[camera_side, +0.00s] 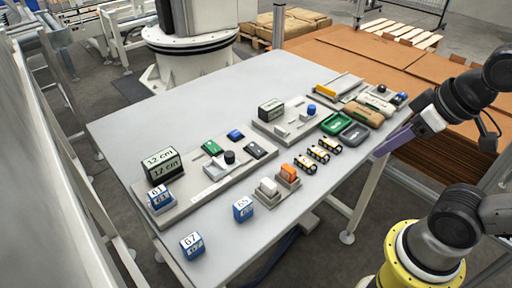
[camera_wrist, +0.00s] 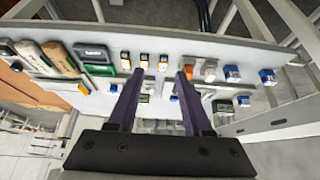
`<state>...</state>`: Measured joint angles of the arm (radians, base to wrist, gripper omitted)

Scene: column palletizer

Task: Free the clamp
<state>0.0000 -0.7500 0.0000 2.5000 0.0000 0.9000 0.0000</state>
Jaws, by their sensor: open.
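My gripper (camera_side: 393,143) hangs off the right edge of the table in the side view, with its purple fingers apart and empty. In the wrist view my gripper (camera_wrist: 160,74) is open, well away from the items beyond its tips. The left grey fixture plate (camera_side: 180,207) carries a light-grey block (camera_side: 215,170) with a black knob (camera_side: 229,157), which may be the clamp. It also bears a green piece (camera_side: 211,147), a blue piece (camera_side: 235,134) and a dark piece (camera_side: 255,150). I cannot tell whether anything is clamped there.
A second fixture plate (camera_side: 263,127) holds a display box (camera_side: 271,109) and a blue knob (camera_side: 311,109). The table's left rear (camera_side: 150,115) is clear.

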